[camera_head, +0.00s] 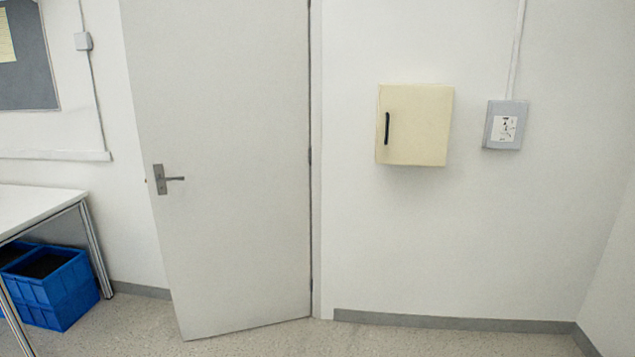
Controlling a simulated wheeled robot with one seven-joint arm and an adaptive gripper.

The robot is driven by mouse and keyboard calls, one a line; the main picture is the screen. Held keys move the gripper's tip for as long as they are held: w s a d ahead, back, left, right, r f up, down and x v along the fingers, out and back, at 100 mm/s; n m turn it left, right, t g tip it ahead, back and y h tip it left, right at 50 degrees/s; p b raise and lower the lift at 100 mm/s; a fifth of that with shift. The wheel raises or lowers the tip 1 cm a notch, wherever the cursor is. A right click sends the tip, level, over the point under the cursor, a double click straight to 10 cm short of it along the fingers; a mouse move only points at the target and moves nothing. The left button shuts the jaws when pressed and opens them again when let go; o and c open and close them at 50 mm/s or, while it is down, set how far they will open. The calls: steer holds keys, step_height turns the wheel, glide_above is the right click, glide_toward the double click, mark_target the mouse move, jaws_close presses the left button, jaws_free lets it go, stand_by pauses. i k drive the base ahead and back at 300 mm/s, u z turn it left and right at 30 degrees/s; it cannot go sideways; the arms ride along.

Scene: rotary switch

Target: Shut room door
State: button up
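The room door (225,120) is a plain light grey panel left of the middle of the head view. Its hinges (310,155) are on the right edge. A metal lever handle (168,179) sits near its left edge. The door stands ajar, its handle side swung out toward me; its bottom edge slants nearer to me at the left. The left part of the doorway is hidden behind the panel. My gripper is not in view, and nothing touches the door.
A cream wall cabinet (415,125) with a black handle and a grey switch box (505,125) hang right of the door. A white table (35,208) with blue crates (62,295) beneath stands at the left. The speckled floor (400,340) before the door is clear.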

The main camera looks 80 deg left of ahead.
mark_target(220, 89)
steer(key=u, duration=3.95)
steer(key=i, duration=0.55)
steer(key=u, duration=1)
steer(key=i, duration=0.7)
steer(key=z, duration=0.4)
steer(key=i, duration=0.95)
steer(key=z, duration=0.85)
